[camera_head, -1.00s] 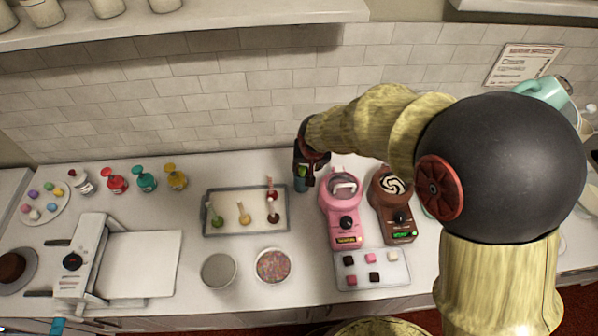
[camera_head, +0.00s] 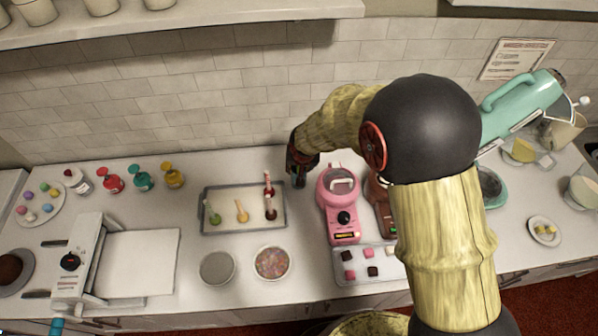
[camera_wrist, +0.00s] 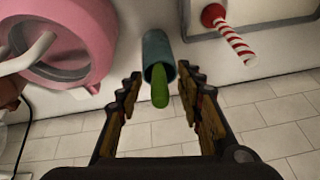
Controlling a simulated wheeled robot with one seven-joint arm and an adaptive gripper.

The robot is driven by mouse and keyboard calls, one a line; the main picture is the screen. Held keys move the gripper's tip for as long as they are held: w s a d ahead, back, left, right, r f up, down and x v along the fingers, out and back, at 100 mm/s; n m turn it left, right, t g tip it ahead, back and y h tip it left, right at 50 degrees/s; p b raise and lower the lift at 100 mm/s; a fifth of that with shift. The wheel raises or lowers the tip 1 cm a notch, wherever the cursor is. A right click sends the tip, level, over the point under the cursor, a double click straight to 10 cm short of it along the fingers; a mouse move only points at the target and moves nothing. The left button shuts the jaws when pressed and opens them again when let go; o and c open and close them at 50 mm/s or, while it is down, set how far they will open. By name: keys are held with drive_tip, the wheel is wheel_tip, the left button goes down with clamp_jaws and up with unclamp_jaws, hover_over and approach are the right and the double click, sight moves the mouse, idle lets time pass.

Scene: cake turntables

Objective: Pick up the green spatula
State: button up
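A green rounded piece (camera_wrist: 160,88), apparently the end of the green spatula, sticks out of a teal cylinder (camera_wrist: 157,50) in the wrist view. Its other end is hidden. My gripper (camera_wrist: 161,92) is open, with one finger to each side of the green piece and a gap on both sides. In the head view my gripper (camera_head: 298,168) is low over the counter, between the tray of cake pops and the pink machine. I cannot make out the spatula there.
The pink machine (camera_head: 341,205) stands close to the right of my gripper. A tray (camera_head: 230,227) with several cake pops, one on a striped stick (camera_wrist: 229,36), lies to the left. The tiled wall (camera_head: 220,100) is behind.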

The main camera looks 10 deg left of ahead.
drive_tip(key=shift+c, duration=0.8)
drive_tip(key=c, duration=0.7)
clamp_jaws()
drive_tip(key=shift+r, duration=0.15)
